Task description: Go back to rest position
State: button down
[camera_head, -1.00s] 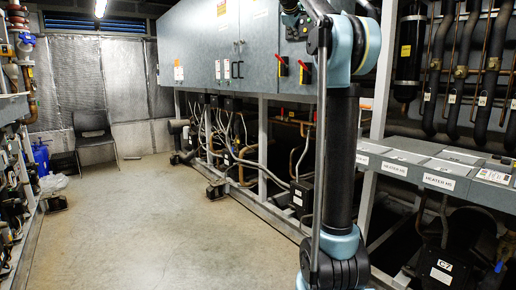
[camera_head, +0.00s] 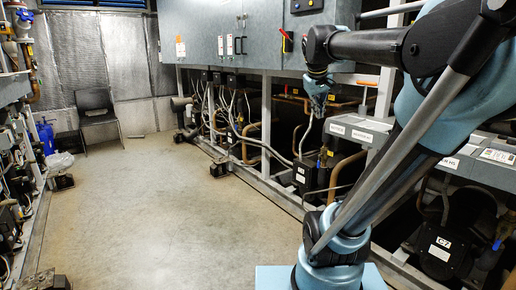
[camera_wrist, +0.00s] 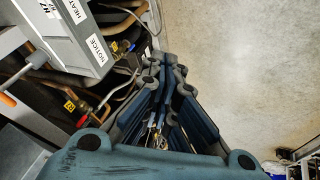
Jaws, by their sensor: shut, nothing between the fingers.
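My gripper (camera_head: 318,96) hangs fingers down at the end of my folded arm, in front of the grey cabinet's lower right edge in the head view. Its fingers also show in the wrist view (camera_wrist: 165,66), where they converge at the tips. They are shut with nothing between them. My arm leans up to the right from its blue base, then reaches back left to the gripper. The grey control cabinet (camera_head: 255,38) is at the back, with a red-handled switch (camera_head: 287,44) left of my gripper. My arm hides part of the rack on the right.
The rack with pipes and labelled grey boxes (camera_head: 360,128) runs along the right; a labelled box (camera_wrist: 75,40) is at upper left in the wrist view. A black chair (camera_head: 97,115) stands at the back wall. The concrete floor (camera_head: 165,210) in the middle is clear.

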jog(key=s+a+f+m+g+y, duration=0.1)
jog(key=s+f, duration=1)
jog(key=f, duration=0.3)
jog(key=s+a+f+m+g+y, duration=0.1)
jog(key=s+a+f+m+g, duration=0.1)
jog(key=s+f, duration=0.9)
jog(key=x, duration=0.4)
jog(key=shift+s, duration=0.4)
